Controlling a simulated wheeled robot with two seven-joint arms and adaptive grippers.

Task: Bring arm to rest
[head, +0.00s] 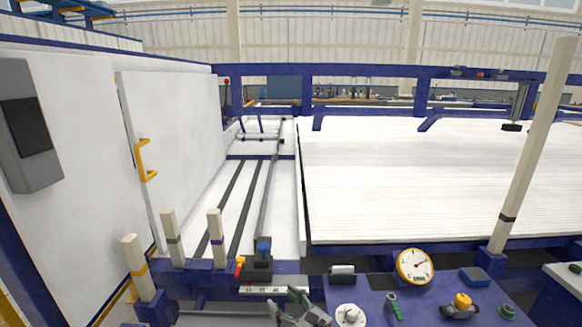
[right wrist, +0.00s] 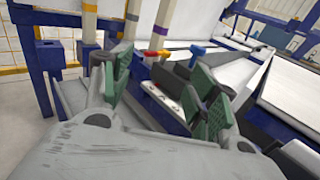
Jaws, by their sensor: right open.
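My right gripper (head: 300,306) shows at the bottom middle of the head view, partly cut off by the lower edge. In the right wrist view its two green-padded fingers stand wide apart, with nothing held between them (right wrist: 165,95). Beyond the fingers is the blue frame with its scale plate (head: 262,290). A blue-topped dark fitting (head: 263,257) and a red and yellow piece (head: 240,267) sit on that frame, above the gripper in the head view. Long dark bars (head: 230,198) run away along the white bed. My left gripper is out of view.
Cream posts (head: 218,238) stand left of the gripper on the blue frame. A taller post (head: 530,150) stands at right. A control panel (head: 375,310) with a yellow dial gauge (head: 415,265) lies right of the gripper. A white cabinet (head: 180,150) stands at left.

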